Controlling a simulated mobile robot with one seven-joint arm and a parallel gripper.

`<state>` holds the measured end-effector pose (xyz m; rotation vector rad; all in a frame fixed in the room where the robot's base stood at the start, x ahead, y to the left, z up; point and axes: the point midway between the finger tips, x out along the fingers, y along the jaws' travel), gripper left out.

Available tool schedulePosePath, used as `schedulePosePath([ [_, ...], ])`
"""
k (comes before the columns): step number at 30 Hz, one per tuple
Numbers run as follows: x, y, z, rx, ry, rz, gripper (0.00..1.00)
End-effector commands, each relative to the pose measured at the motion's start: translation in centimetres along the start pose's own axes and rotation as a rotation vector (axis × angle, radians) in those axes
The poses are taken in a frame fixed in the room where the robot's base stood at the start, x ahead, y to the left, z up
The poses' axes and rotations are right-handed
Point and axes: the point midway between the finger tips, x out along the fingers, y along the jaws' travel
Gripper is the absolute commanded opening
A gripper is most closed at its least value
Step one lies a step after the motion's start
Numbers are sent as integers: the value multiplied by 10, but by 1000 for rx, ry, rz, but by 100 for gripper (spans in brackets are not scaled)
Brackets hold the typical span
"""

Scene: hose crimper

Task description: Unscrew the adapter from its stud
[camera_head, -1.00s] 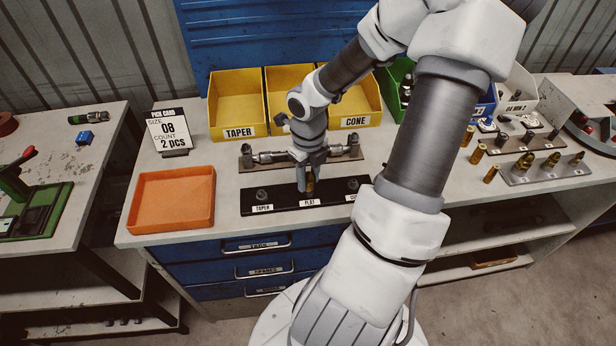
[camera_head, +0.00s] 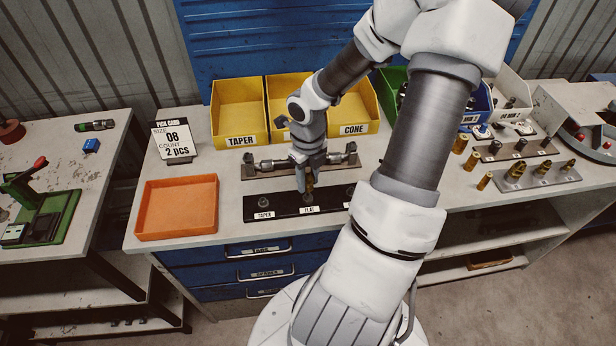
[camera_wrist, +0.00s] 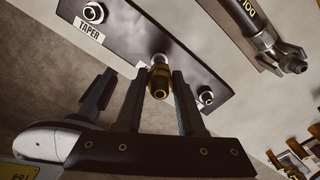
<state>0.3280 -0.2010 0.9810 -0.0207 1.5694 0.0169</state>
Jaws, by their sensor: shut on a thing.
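The brass adapter (camera_head: 310,181) is between the fingers of my gripper (camera_head: 308,184), above the middle, FLAT position of the black stud plate (camera_head: 283,209). In the wrist view my gripper (camera_wrist: 158,98) has one finger on each side of the adapter (camera_wrist: 160,83), and it is shut on it. A dark stud (camera_head: 308,198) shows just under the adapter in the head view. I cannot tell whether the threads still touch. The TAPER stud (camera_head: 264,202) stands bare at the left; my arm partly covers the right end of the plate.
A metal fixture (camera_head: 270,165) lies behind the plate, close to my gripper. Yellow TAPER (camera_head: 241,141) and CONE (camera_head: 354,129) bins stand further back. An orange tray (camera_head: 177,232) and a pick card (camera_head: 174,140) are at the left. Brass fittings (camera_head: 517,171) stand at the right.

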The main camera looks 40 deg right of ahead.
Motion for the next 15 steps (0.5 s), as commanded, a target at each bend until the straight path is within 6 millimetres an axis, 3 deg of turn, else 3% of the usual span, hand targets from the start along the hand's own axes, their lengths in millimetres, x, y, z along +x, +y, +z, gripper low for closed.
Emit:
schedulePosePath([
  [7,-7,0,0,-1,0,0,0],
  [15,-29,0,0,-1,0,0,0],
])
